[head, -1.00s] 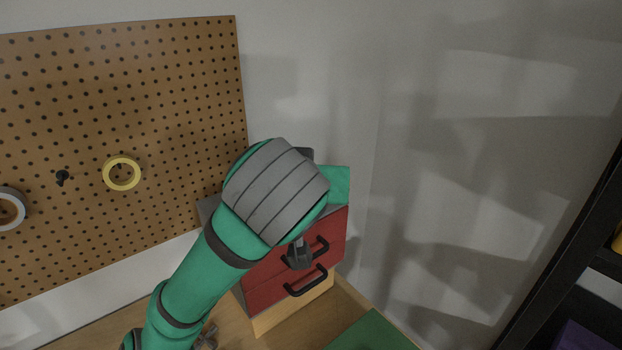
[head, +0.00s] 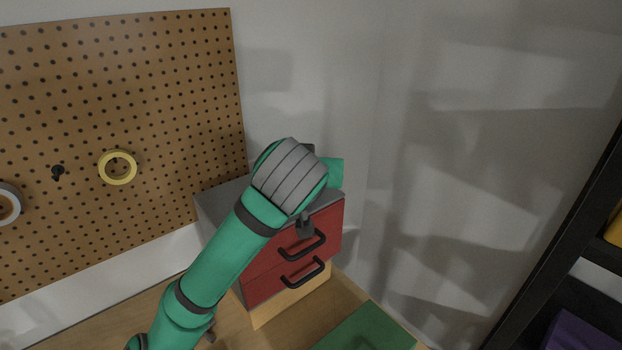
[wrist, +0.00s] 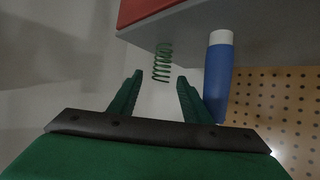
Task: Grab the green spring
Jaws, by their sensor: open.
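The green spring (wrist: 162,62) shows in the wrist view as an upright coil by the grey top of the drawer unit (wrist: 262,35). My gripper (wrist: 160,77) is open, with one finger on each side of the spring's near end in the picture. Nothing is gripped, and I cannot tell how far the fingertips are from the spring in depth. In the head view my arm covers part of the unit, and the spring does not show there.
A blue bottle with a white cap (wrist: 219,78) stands close to the right finger. The red drawers (head: 270,275) have black handles. A pegboard (head: 180,100) is at left, a green mat (head: 370,332) at the front, and a dark shelf (head: 560,230) at right.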

